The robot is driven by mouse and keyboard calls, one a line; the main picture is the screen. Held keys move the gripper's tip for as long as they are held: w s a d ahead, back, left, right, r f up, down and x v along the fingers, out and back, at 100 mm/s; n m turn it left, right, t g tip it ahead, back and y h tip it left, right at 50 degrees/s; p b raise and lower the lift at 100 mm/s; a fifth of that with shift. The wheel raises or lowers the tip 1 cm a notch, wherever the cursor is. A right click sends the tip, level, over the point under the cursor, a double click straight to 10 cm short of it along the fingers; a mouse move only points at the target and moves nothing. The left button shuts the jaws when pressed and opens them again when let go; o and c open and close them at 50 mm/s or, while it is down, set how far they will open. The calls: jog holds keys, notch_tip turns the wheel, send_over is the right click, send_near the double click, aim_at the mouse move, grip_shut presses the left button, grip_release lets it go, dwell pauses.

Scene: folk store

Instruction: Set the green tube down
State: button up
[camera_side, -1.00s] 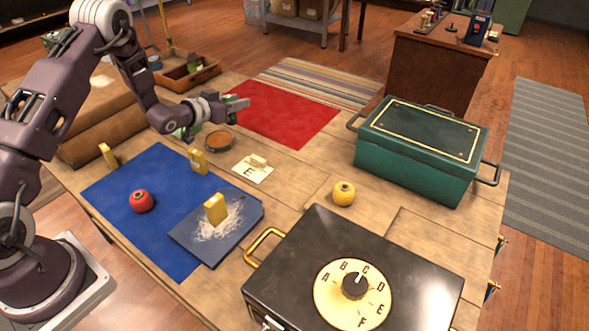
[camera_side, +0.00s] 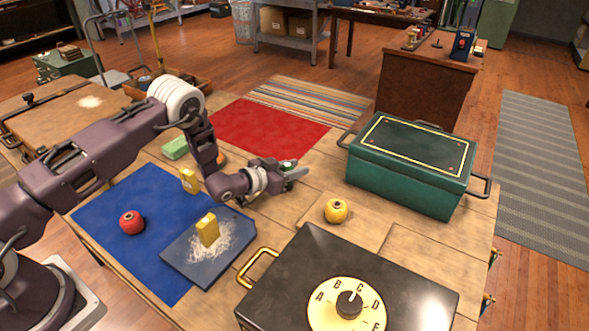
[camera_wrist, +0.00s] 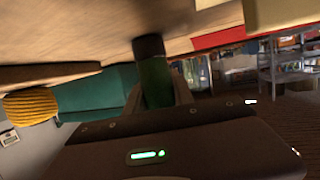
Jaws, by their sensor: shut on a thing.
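The green tube (camera_wrist: 154,82) is dark green with a dark end. In the wrist view it stands between my fingers, its dark end toward the wooden table. My gripper (camera_side: 293,170) is shut on it; only a bit of green shows at the fingers in the side view. The gripper is over the middle of the wooden table (camera_side: 300,208), behind and left of the yellow round thing (camera_side: 336,210). I cannot tell whether the tube touches the table.
A green chest (camera_side: 410,165) stands to the right and a black box with a lettered dial (camera_side: 348,303) in front. A red mat (camera_side: 268,128) lies behind. A blue mat (camera_side: 125,205) at left holds a red round thing (camera_side: 131,222) and a slate with a yellow block (camera_side: 207,230).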

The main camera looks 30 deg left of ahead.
jog(key=o, duration=1)
jog(key=shift+f, duration=0.15)
jog(key=shift+c, duration=0.2)
